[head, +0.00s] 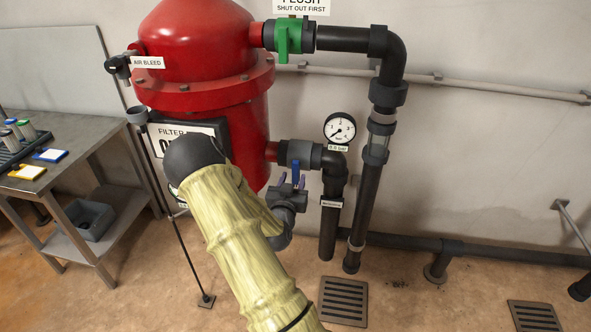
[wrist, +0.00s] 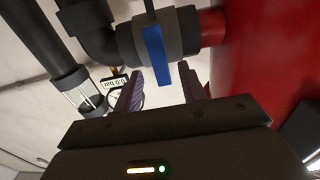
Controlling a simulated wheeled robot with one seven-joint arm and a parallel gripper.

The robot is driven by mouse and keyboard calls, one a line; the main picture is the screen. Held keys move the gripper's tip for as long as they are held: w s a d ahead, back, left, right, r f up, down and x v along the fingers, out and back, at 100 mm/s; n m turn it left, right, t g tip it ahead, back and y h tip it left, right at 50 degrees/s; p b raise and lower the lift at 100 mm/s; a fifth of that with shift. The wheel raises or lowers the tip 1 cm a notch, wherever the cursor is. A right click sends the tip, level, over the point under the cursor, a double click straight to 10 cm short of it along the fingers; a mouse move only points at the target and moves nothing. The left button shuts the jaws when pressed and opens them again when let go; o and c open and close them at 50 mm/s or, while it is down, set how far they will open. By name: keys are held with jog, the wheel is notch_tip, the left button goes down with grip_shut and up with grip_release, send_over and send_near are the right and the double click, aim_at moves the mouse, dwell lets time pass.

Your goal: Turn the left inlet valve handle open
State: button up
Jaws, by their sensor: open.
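A blue valve handle (head: 295,172) sits on a dark valve body (head: 300,154) in the pipe leaving the lower right side of the red filter tank (head: 208,50). No readable label names this valve as the left inlet. My gripper (head: 292,184) is just below the handle, with purple fingers apart. In the wrist view, the blue handle (wrist: 157,55) hangs between the lines of the two fingers (wrist: 160,78), with a gap on each side. I cannot tell how deep it lies between them. Nothing is gripped.
A green-handled valve (head: 289,38) is at the top outlet. A pressure gauge (head: 339,128) and vertical black pipe (head: 329,225) stand right of the blue handle. A workbench (head: 75,150) is at left. Floor drains (head: 343,300) lie in front; the floor between them is clear.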

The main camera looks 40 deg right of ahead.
aim_at(295, 173)
jog(key=x, duration=0.5)
jog(key=shift+w+p, duration=0.1)
jog(key=shift+p, duration=0.2)
jog(key=shift+c, duration=0.2)
grip_shut()
